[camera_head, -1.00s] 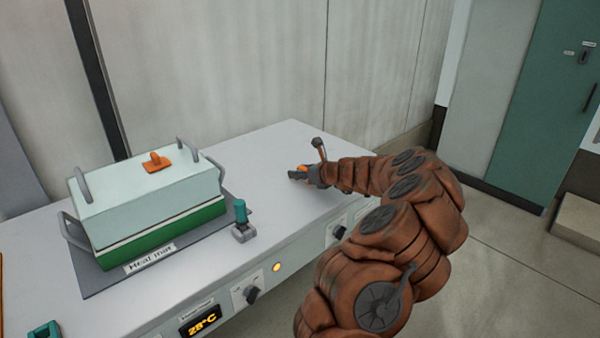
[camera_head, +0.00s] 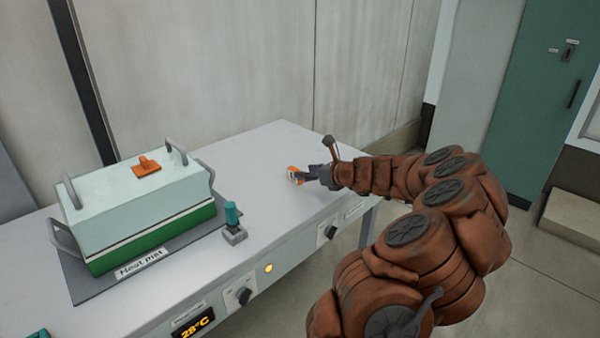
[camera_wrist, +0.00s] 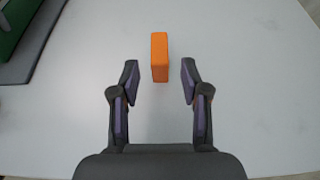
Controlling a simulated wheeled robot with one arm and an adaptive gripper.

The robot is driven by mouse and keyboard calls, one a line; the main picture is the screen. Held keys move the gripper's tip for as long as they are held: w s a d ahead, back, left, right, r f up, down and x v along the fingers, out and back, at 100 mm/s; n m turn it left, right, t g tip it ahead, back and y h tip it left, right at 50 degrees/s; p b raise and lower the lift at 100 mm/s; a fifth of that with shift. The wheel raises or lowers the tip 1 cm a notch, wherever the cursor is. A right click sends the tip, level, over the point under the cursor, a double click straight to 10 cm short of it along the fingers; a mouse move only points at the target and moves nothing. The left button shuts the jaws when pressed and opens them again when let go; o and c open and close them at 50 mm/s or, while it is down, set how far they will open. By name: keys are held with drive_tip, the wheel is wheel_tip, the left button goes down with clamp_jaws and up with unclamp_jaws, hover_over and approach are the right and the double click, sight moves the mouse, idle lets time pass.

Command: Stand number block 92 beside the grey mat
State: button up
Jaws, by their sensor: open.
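An orange block (camera_head: 294,175) stands on the bench top, to the right of the grey mat (camera_head: 90,285) and well apart from it. Its face in the head view has a pale patch, too small to read as a number. In the wrist view the orange block (camera_wrist: 160,57) is upright, with its near end between the fingertips and a gap on each side. My gripper (camera_wrist: 159,72) is open and empty around that near end. In the head view my gripper (camera_head: 310,174) is just right of the block.
A green box with a pale lid (camera_head: 140,208) sits on the mat. A teal-handled grey device (camera_head: 233,225) stands by the mat's right edge. Knobs and a lit display (camera_head: 194,325) are on the bench front. The bench top around the block is clear.

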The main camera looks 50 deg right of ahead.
drive_tip(key=shift+v, duration=1.75)
